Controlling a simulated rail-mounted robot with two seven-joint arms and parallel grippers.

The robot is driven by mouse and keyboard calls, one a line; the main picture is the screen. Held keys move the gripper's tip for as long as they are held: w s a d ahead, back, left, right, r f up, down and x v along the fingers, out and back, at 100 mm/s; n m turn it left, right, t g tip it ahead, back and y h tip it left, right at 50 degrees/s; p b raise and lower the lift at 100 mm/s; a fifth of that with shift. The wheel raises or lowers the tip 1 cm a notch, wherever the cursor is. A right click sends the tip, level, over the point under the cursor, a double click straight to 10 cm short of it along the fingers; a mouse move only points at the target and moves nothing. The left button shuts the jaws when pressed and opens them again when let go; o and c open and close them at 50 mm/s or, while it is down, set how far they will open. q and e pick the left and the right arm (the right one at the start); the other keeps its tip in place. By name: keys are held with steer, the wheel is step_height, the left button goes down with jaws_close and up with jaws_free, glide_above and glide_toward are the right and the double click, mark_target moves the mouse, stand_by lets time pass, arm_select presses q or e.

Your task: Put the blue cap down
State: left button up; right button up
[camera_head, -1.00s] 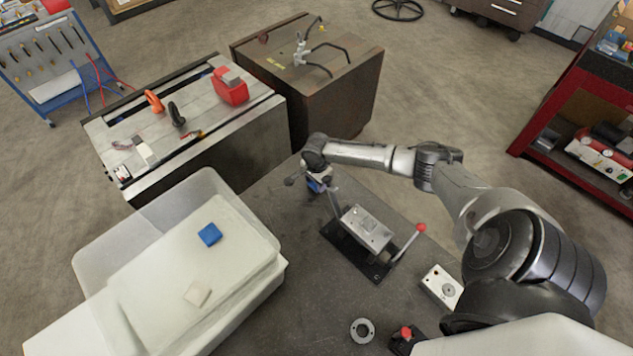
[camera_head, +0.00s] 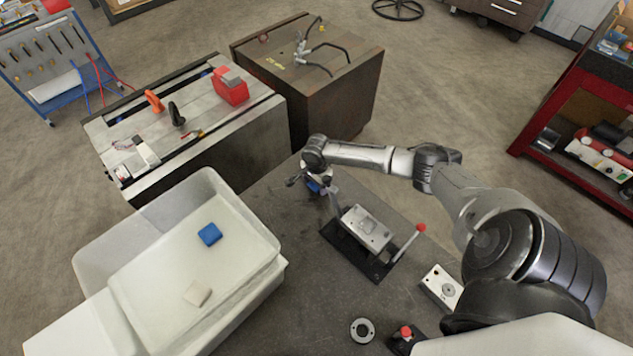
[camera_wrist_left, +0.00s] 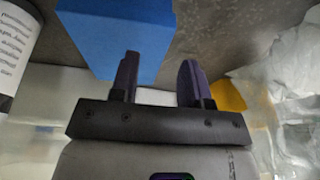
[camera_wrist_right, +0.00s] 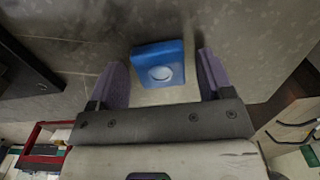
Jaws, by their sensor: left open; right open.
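The blue cap (camera_wrist_right: 160,61) shows in the right wrist view as a squarish blue piece with a pale round spot on its face. It lies between the fingers of my right gripper (camera_wrist_right: 163,66), which is open, with a gap visible at the right finger. In the head view the cap (camera_head: 314,187) is partly hidden under my right gripper (camera_head: 313,186), at the far end of the dark bench (camera_head: 285,255). It appears to rest on the bench. My left gripper (camera_wrist_left: 157,72) is open, near a large blue block (camera_wrist_left: 115,38) in the left wrist view.
A grey metal fixture (camera_head: 367,229) with a red-knobbed lever stands just right of my right gripper. A white bin (camera_head: 100,262) holds another blue piece (camera_head: 209,234) and a pale piece (camera_head: 198,293). A metal ring (camera_head: 362,330) lies near the front. Bare bench lies between bin and fixture.

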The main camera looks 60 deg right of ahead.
step_height(320, 180, up, 12)
steer(key=p, duration=0.1)
steer(key=shift+r, duration=0.15)
stand_by(0.3)
stand_by(0.6)
